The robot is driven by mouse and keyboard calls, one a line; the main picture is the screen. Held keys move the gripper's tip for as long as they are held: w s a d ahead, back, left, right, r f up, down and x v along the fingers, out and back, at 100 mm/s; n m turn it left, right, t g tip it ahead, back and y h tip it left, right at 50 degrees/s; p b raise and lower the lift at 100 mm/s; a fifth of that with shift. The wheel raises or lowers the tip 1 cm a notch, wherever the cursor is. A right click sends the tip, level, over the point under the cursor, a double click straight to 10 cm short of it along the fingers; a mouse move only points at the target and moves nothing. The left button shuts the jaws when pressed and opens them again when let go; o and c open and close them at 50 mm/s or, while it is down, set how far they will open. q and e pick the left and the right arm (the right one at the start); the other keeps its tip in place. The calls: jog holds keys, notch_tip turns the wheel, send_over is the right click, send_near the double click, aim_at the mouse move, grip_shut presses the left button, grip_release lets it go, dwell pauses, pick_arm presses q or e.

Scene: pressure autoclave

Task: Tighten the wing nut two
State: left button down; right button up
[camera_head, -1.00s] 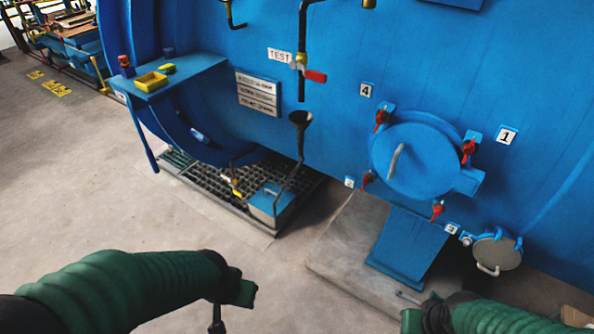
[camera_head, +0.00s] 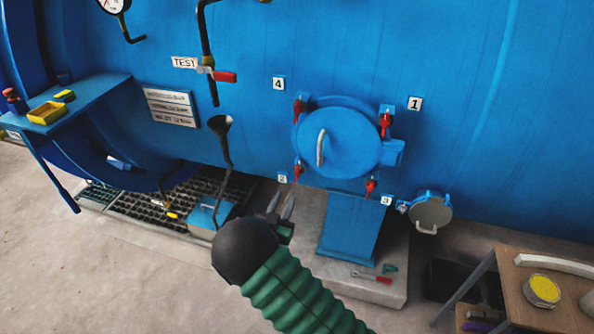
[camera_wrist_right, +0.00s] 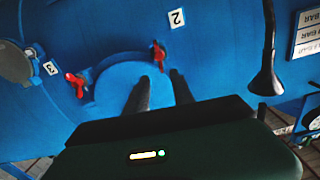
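Wing nut two (camera_head: 299,170) is a small red wing nut at the lower left rim of the round blue hatch (camera_head: 338,145), beside the label 2 (camera_head: 282,179). In the right wrist view the same wing nut (camera_wrist_right: 158,56) shows upside down, ahead of the fingertips. My right gripper (camera_head: 281,204) is below and slightly left of it in the head view. Its two dark fingers (camera_wrist_right: 161,86) are apart with nothing between them, and no contact with the wing nut shows. My left gripper is out of view.
Other red wing nuts sit by labels 1 (camera_head: 414,104), 3 (camera_head: 386,201) and 4 (camera_head: 278,84). A black funnel pipe (camera_head: 222,150) stands left of the hatch. A wooden table (camera_head: 520,285) is at lower right. A red-handled tool (camera_head: 372,277) lies on the plinth.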

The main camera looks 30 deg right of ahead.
aim_at(298, 171)
jog(key=x, duration=1.4)
jog(key=shift+w+f, duration=0.15)
jog(key=shift+d, duration=0.1)
grip_shut()
